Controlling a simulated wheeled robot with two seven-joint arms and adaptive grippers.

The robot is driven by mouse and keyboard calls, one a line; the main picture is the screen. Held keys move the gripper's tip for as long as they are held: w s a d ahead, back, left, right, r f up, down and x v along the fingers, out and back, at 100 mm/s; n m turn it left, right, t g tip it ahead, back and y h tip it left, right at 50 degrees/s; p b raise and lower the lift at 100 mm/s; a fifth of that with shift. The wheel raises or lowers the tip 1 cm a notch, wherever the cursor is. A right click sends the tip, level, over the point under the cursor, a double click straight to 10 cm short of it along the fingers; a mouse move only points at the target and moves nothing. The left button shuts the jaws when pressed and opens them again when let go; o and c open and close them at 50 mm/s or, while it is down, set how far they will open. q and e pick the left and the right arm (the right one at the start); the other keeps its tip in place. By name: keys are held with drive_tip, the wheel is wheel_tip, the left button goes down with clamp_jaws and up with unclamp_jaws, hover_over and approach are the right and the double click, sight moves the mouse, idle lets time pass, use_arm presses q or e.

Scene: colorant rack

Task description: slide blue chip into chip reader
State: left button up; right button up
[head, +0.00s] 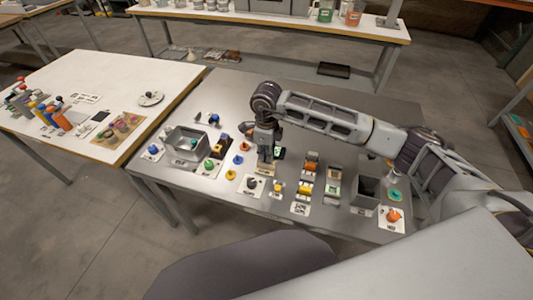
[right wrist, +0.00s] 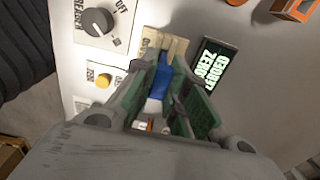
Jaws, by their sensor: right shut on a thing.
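My right gripper (head: 265,150) is over the middle of the grey table, pointing down. In the right wrist view its two green-padded fingers (right wrist: 165,100) are shut on the blue chip (right wrist: 158,82). The beige block that looks like the chip reader (right wrist: 178,46) lies just beyond the fingertips, and the chip's far end overlaps it in the picture. I cannot tell whether the chip is in the slot or only above it. In the head view the gripper hides the chip and most of the reader (head: 264,168). My left gripper is out of view.
A dark display with light lettering (right wrist: 214,64) sits beside the reader. A knob panel (right wrist: 98,22) and a small yellow button (right wrist: 103,81) are close by. A grey open bin (head: 366,190) stands to the right, a grey tray (head: 187,142) to the left.

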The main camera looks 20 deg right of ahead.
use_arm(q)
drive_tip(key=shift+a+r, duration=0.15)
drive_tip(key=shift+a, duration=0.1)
use_arm(e)
drive_tip(key=shift+r, duration=0.3)
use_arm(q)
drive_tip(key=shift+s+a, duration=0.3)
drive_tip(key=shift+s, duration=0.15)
use_arm(e)
drive_tip(key=shift+f, duration=0.15)
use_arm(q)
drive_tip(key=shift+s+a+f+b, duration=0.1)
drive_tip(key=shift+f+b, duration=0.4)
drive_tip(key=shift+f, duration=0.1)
use_arm(e)
drive_tip(key=shift+f, duration=0.55)
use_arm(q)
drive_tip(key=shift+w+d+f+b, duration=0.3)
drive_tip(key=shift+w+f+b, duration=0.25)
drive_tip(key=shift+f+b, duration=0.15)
use_arm(e)
drive_tip(key=shift+f, duration=0.85)
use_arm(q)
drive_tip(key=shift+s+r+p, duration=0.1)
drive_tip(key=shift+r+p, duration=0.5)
use_arm(e)
drive_tip(key=shift+r, duration=1.6)
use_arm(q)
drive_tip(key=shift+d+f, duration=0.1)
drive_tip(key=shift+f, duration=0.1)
